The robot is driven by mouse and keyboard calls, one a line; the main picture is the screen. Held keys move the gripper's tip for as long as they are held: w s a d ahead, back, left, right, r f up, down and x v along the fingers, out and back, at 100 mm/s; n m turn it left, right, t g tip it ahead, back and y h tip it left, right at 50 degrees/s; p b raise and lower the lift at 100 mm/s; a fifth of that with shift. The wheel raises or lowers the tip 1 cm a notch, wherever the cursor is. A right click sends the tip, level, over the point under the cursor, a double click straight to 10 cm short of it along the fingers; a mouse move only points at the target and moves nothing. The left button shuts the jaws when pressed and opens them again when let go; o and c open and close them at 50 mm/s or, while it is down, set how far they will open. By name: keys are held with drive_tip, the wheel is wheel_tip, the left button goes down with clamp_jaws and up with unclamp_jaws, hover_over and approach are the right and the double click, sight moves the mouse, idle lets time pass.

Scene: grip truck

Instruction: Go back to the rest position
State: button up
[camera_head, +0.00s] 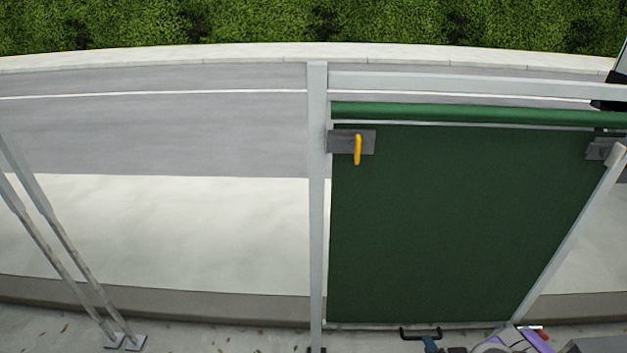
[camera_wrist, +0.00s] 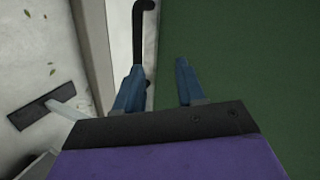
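My gripper (camera_wrist: 161,68) shows in the wrist view with its two blue fingers apart and nothing between them. The left finger overlaps the lower end of a black handle (camera_wrist: 139,35) in the picture; I cannot tell whether they touch. In the head view my arm's end, with blue and purple parts, is at the bottom right edge, close to the black handle (camera_head: 420,334) below a green panel (camera_head: 455,225). The panel also fills the right of the wrist view (camera_wrist: 255,70).
A yellow latch (camera_head: 357,150) on a grey plate sits at the panel's upper left. A pale post (camera_head: 317,200) stands left of the panel. Slanted metal struts (camera_head: 70,250) stand at far left. A road (camera_head: 200,125) and hedge (camera_head: 250,25) lie beyond.

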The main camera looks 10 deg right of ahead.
drive_tip(key=w+a+r+n+g+y, duration=0.15)
drive_tip(key=w+r+n, duration=0.25)
drive_tip(key=w+r, duration=0.4)
drive_tip(key=w+a+r+n+g, duration=0.1)
drive_tip(key=a+r+n+g, duration=0.2)
drive_tip(key=a+r, duration=0.55)
drive_tip(key=w+a+r+n+g, duration=0.1)
drive_tip(key=a+r+n+g, duration=0.3)
drive_tip(key=r, duration=0.7)
drive_tip(key=s+a+r+n+g, duration=0.2)
drive_tip(key=s+a+r+g, duration=0.1)
drive_tip(key=s+a+r, duration=0.9)
drive_tip(key=s+a+r+n+g, duration=0.1)
drive_tip(key=s+a+r, duration=0.1)
drive_tip(key=s, duration=0.6)
drive_tip(key=s+a+r+n+g, duration=0.1)
drive_tip(key=s+a+r, duration=0.2)
drive_tip(key=s, duration=0.5)
drive_tip(key=s+a+r+n+g, duration=0.1)
drive_tip(key=s+a+r, duration=0.1)
drive_tip(key=s, duration=0.6)
drive_tip(key=shift+a+r+n+g, duration=0.35)
drive_tip(key=shift+a+r+n, duration=0.05)
drive_tip(key=shift+a, duration=0.3)
drive_tip(key=shift+d, duration=0.1)
